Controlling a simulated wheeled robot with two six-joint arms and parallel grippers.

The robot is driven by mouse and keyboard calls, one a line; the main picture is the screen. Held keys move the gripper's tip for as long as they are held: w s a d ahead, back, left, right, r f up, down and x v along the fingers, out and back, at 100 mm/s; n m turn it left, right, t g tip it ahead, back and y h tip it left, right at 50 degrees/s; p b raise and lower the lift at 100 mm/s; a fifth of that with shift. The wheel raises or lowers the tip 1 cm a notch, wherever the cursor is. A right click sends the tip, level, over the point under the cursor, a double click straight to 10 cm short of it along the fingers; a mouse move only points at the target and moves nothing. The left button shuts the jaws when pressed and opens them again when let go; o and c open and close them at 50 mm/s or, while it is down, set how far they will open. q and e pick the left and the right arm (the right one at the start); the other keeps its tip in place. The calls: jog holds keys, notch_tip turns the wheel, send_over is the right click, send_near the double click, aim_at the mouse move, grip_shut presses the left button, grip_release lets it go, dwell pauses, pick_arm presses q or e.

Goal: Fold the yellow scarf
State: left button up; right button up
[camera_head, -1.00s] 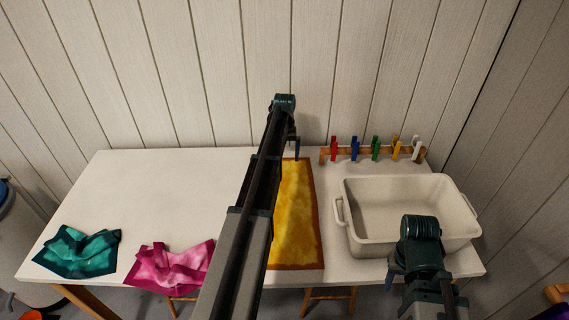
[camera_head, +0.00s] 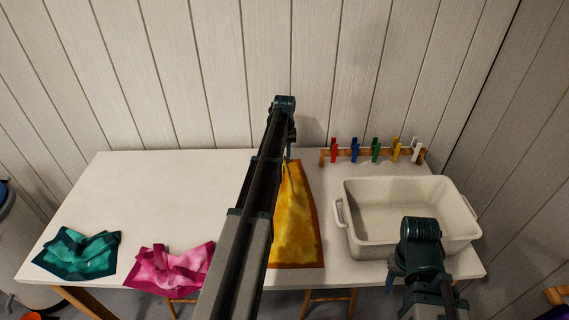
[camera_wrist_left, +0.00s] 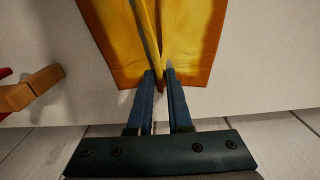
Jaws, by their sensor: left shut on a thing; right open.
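The yellow scarf (camera_head: 297,220) with an orange border lies on the white table, partly hidden behind my left arm in the head view. Its far end is drawn up to a narrow point at my left gripper (camera_head: 288,158). In the left wrist view, the scarf (camera_wrist_left: 190,40) is pinched into a raised ridge near its edge, and my left gripper (camera_wrist_left: 160,76) is shut on it. My right gripper (camera_head: 400,280) is above the table's front right, in front of the white basin, apart from the scarf; its fingers are mostly hidden in the head view.
A white basin (camera_head: 345,225) stands right of the scarf. Behind it is a wooden rail (camera_head: 345,155) with several coloured pegs. A teal cloth (camera_head: 78,253) and a pink cloth (camera_head: 170,268) lie crumpled at the front left. The white table (camera_head: 150,195) is bare behind them.

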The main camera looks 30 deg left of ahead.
pick_arm(q)
grip_shut()
